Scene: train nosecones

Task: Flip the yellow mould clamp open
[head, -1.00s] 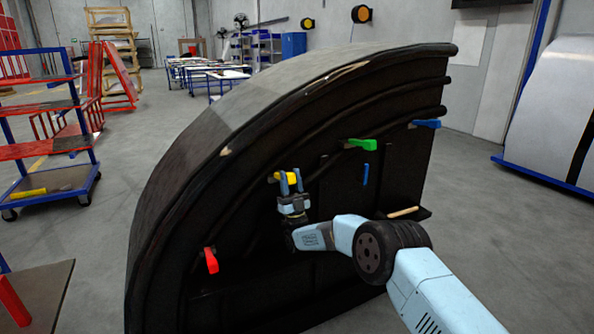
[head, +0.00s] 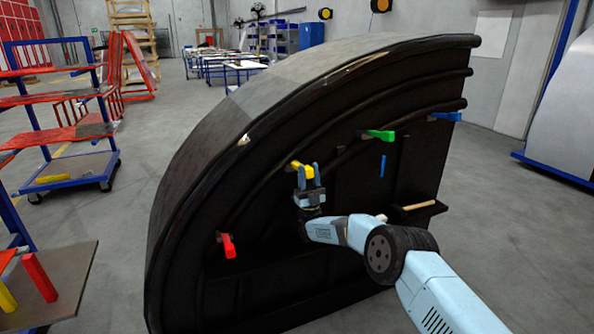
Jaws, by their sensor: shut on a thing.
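The yellow mould clamp (head: 299,167) sits on the curved rib of the large black mould (head: 250,255), between the red clamp and the green clamp. My gripper (head: 308,176) reaches up to it from below, with its blue fingers on either side of the yellow handle. The gripper is shut on the yellow clamp. The fingers hide part of the handle. The yellow piece now tilts up at its left end and shows above the fingers.
A red clamp (head: 228,245), a green clamp (head: 378,135) and a blue clamp (head: 445,116) sit along the same mould. A small ledge (head: 432,214) holds a wooden-handled tool. A red-shelved trolley (head: 60,150) and a table corner (head: 65,275) stand left. Open floor lies at right.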

